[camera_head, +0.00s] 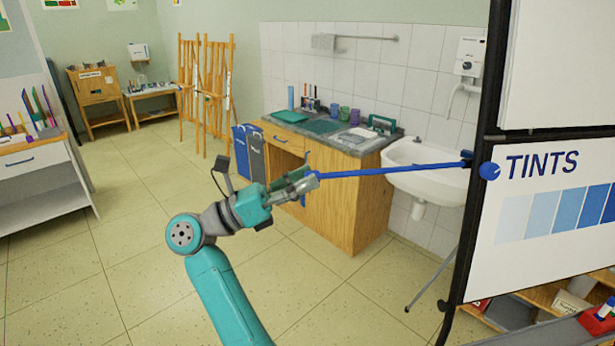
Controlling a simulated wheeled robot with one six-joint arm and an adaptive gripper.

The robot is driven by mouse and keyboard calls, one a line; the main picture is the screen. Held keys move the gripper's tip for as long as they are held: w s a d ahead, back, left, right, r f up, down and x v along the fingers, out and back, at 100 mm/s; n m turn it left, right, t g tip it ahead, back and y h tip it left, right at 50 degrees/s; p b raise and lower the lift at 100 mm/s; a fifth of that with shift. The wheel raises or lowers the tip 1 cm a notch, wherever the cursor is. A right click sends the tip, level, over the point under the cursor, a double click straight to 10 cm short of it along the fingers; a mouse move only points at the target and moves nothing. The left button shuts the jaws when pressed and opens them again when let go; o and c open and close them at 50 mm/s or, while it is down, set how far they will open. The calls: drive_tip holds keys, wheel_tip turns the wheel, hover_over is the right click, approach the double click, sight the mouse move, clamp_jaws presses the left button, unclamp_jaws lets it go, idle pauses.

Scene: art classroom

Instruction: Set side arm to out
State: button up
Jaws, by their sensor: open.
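The side arm (390,170) is a thin blue rod on the black-framed board stand at the right. It starts at a dark joint beside a round blue knob (489,171) and reaches left, nearly level, out from the stand in front of the sink. My gripper (311,182) is at the rod's far left end, with its jaws open. The fingers overlap the rod's tip in the view, so I cannot tell whether they are around it or touching it.
A wooden cabinet with a grey worktop (370,143) and a white sink (425,168) stand behind the rod. The board (550,245) reads "TINTS", and a stand leg (432,281) reaches the floor. Open tiled floor (90,230) lies to the left.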

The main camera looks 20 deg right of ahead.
drive_tip(key=v, duration=1)
drive_tip(key=shift+a, duration=0.35)
drive_tip(key=shift+f, duration=0.1)
